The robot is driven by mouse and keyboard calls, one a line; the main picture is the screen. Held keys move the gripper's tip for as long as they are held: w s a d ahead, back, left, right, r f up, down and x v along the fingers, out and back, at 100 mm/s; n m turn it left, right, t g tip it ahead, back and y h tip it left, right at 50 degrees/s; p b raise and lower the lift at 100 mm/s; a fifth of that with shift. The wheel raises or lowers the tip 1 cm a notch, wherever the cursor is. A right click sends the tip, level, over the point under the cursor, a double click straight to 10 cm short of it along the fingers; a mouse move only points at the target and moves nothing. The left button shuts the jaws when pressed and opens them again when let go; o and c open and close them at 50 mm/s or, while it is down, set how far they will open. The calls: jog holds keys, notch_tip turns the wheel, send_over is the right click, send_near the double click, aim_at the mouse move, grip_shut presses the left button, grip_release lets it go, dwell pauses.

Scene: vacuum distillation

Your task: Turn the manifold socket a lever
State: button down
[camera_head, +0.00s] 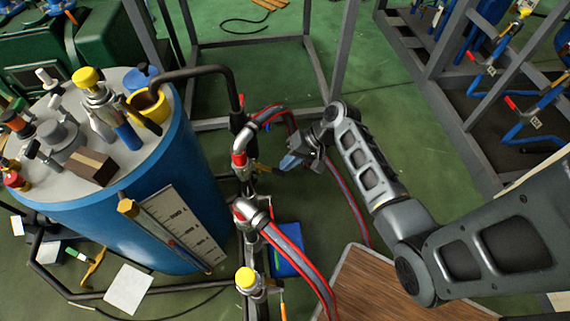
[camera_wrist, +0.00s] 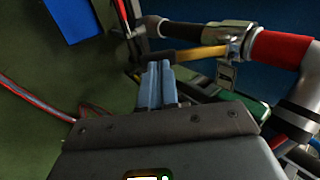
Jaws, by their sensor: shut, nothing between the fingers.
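The pipe manifold (camera_head: 247,180) stands right of the blue tank, with metal elbow fittings and red-striped hoses. A lever with a yellow arm (camera_wrist: 200,53) and a dark end runs left from a metal fitting (camera_wrist: 238,40) in the wrist view. In the head view, the lever (camera_head: 263,168) is small and partly unclear. Which socket letter it bears cannot be read. My gripper (camera_head: 287,163) is shut and empty, just right of the manifold. In the wrist view, its blue fingers (camera_wrist: 158,84) are together, with their tips close to the lever's dark end; contact cannot be told.
The blue tank (camera_head: 110,220) with valves on top fills the left. A blue box (camera_head: 285,250) lies on the floor by the manifold. A wooden top (camera_head: 365,285) is at the front. Grey frames with blue pipes (camera_head: 520,115) stand at right. Green floor is open behind.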

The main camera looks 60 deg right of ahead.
aim_at(277, 174)
jog(key=shift+x, duration=0.85)
jog(key=f+t+b, duration=0.1)
jog(key=b, duration=0.1)
jog(key=f+t+y+b, duration=0.1)
jog(key=shift+w+a+f+y+b, duration=0.15)
jog(key=shift+w+f+y+b, duration=0.1)
jog(key=shift+y+b, duration=0.1)
jog(key=t+b, duration=0.1)
jog(key=w+f+t+y+b, duration=0.1)
jog(key=b, duration=0.1)
jog(key=shift+a+f, duration=0.2)
jog(key=shift+a, duration=0.15)
jog(key=shift+w+a+f+y+b, duration=0.15)
jog(key=shift+w+a+y+b, duration=0.1)
jog(key=shift+b, duration=0.1)
jog(key=shift+f, duration=0.1)
